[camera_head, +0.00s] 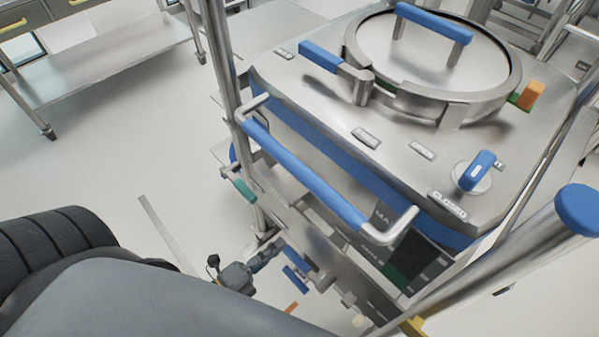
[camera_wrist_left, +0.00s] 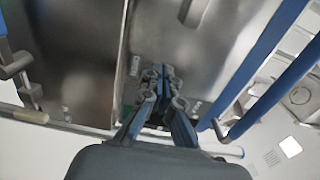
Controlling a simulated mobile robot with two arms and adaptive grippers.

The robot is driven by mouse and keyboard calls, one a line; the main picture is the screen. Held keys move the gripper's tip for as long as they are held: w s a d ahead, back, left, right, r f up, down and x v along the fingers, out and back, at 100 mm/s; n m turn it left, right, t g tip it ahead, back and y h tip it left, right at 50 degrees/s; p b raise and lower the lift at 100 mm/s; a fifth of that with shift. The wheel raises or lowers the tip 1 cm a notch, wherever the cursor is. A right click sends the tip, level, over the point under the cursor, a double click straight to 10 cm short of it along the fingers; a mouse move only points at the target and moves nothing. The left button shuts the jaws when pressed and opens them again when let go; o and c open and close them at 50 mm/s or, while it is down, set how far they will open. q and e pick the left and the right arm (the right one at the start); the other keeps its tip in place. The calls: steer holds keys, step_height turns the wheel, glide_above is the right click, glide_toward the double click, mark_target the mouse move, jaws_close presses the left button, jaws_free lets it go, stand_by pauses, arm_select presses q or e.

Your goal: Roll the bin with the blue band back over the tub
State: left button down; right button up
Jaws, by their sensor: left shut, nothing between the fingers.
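The steel bin with the blue band (camera_head: 335,160) fills the middle and right of the head view. Its top has a round lid (camera_head: 420,60) with blue handles, and a knob (camera_head: 474,172) beside a label reading CLOSED. A blue push bar (camera_head: 310,172) runs along its near side. My left gripper (camera_head: 265,256) is low beside the bin's near side, below the push bar. In the left wrist view its fingers (camera_wrist_left: 158,75) are together and empty, in front of steel panels. Whether they touch anything is unclear. I cannot make out the tub. My right gripper is out of view.
A steel table on castors (camera_head: 105,62) stands at the upper left. A steel post (camera_head: 222,60) rises along the bin's left side, and a thick bar with a blue end (camera_head: 577,209) crosses at the right. Pale floor (camera_head: 100,140) is clear at the left.

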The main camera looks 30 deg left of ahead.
mark_target(323, 208)
arm_select(q)
steer(key=b+x, duration=0.2)
steer(key=x, duration=0.9)
steer(key=shift+w+f, duration=0.15)
steer(key=shift+w, duration=0.05)
steer(key=shift+x, duration=0.85)
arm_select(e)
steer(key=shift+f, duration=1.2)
